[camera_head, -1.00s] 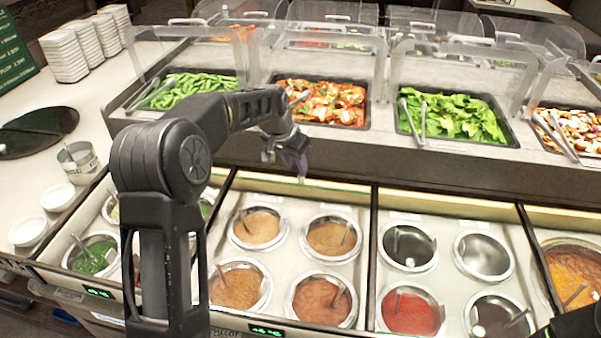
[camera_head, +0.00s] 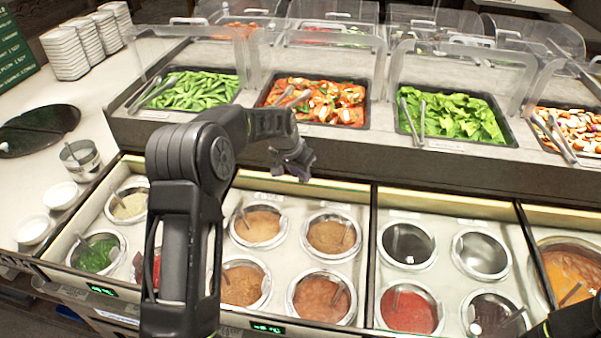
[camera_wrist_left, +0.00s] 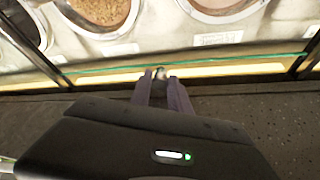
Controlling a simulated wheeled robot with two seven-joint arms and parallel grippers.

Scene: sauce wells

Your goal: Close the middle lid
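The middle bay of sauce wells (camera_head: 284,248) holds brown and reddish sauces, and its wells show uncovered. A thin green glass-like edge (camera_wrist_left: 220,62) runs along the back of the wells in the left wrist view; it seems to belong to a clear lid, whose panel is hard to make out. My left gripper (camera_head: 303,165) is above the back edge of the middle bay. Its fingers (camera_wrist_left: 160,78) point at the green edge in the left wrist view. They look close together, and I cannot tell whether they touch the edge. My right gripper is out of view.
Food trays under clear guards, including green beans (camera_head: 195,92) and leafy greens (camera_head: 455,117), stand behind the wells. Dark dividers (camera_head: 373,240) separate the bays. White bowls (camera_head: 33,230) and a metal cup (camera_head: 80,158) stand at the left.

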